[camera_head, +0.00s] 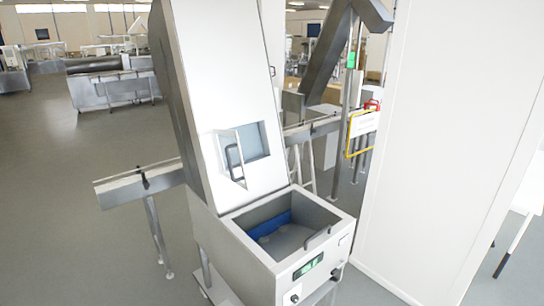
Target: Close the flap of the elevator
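The elevator (225,60) is a tall, inclined white and grey machine in the middle of the view. A small flap (237,172) with a dark handle stands swung open at the left side of a rectangular opening (257,140) in its front face. Below it is a grey open-topped hopper (240,232) with a blue part inside. A dark handle (318,238) sits at the hopper's right rim. Neither of my grippers is in view.
A conveyor (140,184) on legs sticks out left of the elevator. A wide white panel (455,150) stands close on the right. A yellow-framed sign (361,130) is behind the hopper. The grey floor (75,230) at the left is clear.

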